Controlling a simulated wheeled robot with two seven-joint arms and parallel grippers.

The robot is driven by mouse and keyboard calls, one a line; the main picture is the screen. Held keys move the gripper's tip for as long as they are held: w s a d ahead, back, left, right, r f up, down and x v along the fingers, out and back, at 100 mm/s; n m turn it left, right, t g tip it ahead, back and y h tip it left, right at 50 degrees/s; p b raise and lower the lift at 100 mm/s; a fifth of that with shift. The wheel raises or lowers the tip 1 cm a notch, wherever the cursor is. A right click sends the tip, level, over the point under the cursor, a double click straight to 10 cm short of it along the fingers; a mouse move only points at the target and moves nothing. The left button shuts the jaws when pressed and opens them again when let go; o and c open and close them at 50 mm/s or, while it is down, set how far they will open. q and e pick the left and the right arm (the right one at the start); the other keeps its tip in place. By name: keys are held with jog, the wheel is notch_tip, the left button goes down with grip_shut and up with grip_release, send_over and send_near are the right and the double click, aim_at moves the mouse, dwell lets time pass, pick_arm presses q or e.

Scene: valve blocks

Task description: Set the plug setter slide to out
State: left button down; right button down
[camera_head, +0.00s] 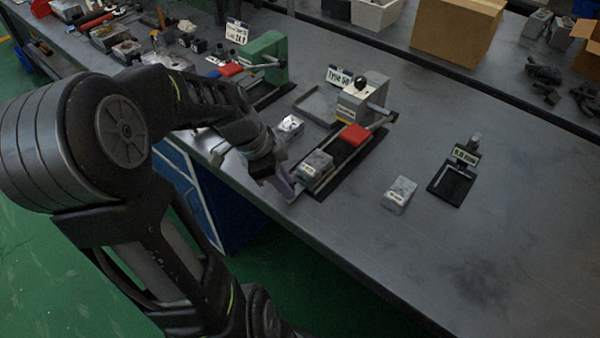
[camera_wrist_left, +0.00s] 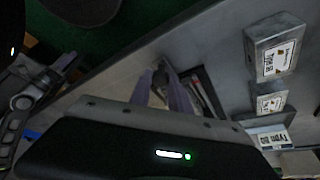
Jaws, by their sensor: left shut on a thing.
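A bench station with a black base (camera_head: 352,178), two rails and a red block (camera_head: 354,135) stands near the bench's front edge. I take this as the plug setter with its slide. A grey valve block (camera_head: 316,165) sits at its near end. My left gripper (camera_head: 288,187) is at this near end, beside the grey block. In the left wrist view, its two pale purple fingers (camera_wrist_left: 165,80) are closed around a small grey part (camera_wrist_left: 163,68), apparently the slide's handle, mostly hidden. My right gripper is not in view.
A grey press with a lever (camera_head: 362,97) stands behind the red block. Loose valve blocks lie left (camera_head: 290,127) and right (camera_head: 399,193). A black labelled stand (camera_head: 453,184) is farther right. A green machine (camera_head: 264,58) stands at the back left. The bench's right front is clear.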

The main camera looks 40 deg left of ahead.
pick_arm(q)
jog(key=shift+s, duration=0.15)
jog(key=c, duration=1.2)
grip_release()
jog(key=shift+s, duration=0.1)
jog(key=shift+c, duration=0.2)
jog(key=shift+r, duration=0.1)
jog(key=v, duration=0.7)
jog(key=shift+r, duration=0.3)
jog(key=shift+s+a, duration=0.1)
jog(key=shift+s, duration=0.05)
